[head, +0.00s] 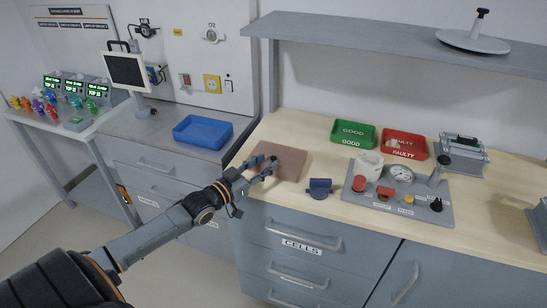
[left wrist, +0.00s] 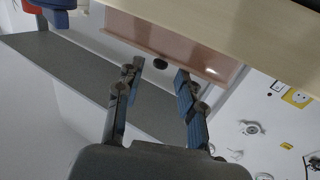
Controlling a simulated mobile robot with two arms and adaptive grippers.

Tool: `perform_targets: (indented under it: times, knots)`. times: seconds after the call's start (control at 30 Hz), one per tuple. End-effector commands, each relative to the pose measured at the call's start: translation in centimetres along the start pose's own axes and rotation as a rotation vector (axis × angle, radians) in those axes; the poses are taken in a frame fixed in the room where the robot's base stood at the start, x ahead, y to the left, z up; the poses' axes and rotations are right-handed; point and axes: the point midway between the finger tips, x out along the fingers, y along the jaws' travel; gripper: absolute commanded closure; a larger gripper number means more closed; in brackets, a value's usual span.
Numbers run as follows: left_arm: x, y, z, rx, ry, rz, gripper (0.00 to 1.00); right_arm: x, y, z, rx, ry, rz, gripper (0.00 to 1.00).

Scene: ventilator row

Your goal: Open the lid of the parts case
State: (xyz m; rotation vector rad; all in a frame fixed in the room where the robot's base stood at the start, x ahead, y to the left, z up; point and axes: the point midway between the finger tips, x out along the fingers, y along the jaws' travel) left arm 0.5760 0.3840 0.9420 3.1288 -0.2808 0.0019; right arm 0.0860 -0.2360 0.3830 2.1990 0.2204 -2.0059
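A flat brown panel, which looks like the parts case lid (head: 291,158), lies level on the wooden worktop in the head view. My left gripper (head: 268,164) is over the panel's left part. In the left wrist view my left gripper (left wrist: 160,68) has its two fingers well apart with nothing between them. I cannot tell whether a finger touches the panel. My right gripper is not in view.
A blue block (head: 320,188) stands right of the panel. A control board (head: 396,195) with knobs and a gauge is farther right. Green (head: 353,134) and red (head: 404,144) trays are behind. A blue tray (head: 203,131) is on the lower grey counter. A shelf (head: 400,38) hangs above.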

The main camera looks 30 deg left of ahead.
Motion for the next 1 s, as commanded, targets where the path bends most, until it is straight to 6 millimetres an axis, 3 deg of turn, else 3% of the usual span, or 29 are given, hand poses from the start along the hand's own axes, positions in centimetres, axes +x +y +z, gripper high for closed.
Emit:
perform_targets:
  times: [0.3, 0.73, 0.9, 1.0]
  knots:
    - [3.7, 0.0, 0.0, -0.001, 0.000, -0.001, 0.62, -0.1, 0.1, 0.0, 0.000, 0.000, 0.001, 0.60]
    - [4.4, 0.0, 0.0, 0.000, -0.001, 0.000, 0.62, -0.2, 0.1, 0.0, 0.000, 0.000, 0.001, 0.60]
    - [4.3, 0.0, 0.0, 0.000, -0.001, 0.000, 0.96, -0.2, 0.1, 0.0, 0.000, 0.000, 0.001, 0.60]
    - [4.3, 0.0, 0.0, 0.000, -0.001, 0.000, 1.00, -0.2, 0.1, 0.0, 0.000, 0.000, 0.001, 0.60]
